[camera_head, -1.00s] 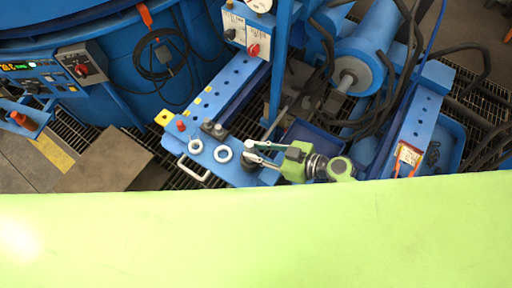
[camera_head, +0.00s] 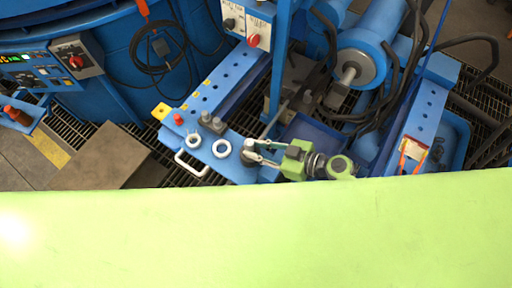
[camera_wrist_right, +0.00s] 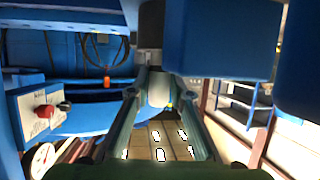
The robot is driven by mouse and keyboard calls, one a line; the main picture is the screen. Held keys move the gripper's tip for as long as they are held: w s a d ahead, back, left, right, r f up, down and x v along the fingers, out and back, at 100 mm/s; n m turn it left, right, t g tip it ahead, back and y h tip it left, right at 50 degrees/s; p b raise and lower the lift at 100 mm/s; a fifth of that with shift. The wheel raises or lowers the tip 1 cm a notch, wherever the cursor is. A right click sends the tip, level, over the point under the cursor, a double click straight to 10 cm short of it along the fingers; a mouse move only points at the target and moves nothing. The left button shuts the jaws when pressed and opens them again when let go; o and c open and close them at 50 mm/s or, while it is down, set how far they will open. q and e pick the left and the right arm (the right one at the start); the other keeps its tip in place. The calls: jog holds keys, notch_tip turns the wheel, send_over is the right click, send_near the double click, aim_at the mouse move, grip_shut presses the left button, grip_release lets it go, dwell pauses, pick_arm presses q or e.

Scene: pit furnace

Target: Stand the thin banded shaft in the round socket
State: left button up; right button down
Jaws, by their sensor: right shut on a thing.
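My right gripper (camera_head: 250,150) reaches in from the right in the head view, its fingertips at the end of the blue bench plate (camera_head: 205,160). It is shut on a short pale, rounded piece, which shows between the fingers in the right wrist view (camera_wrist_right: 158,88). I take this for the shaft; its bands cannot be made out. A grey round part lies right at the fingertips in the head view; I cannot tell whether it is the socket or part of the shaft. My left gripper is not in view.
A grey block with pegs (camera_head: 212,122) and a red knob (camera_head: 178,119) stand on the plate behind the rings. A white handle (camera_head: 190,166) is at its front edge. A blue post (camera_head: 281,60) rises behind the gripper, and hoses hang at right.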

jog(key=shift+r, duration=0.15)
jog(key=c, duration=1.8)
grip_release()
jog(key=shift+o, duration=0.2)
jog(key=shift+s+f, duration=0.1)
jog(key=shift+f, duration=0.1)
jog(key=v, duration=1.2)
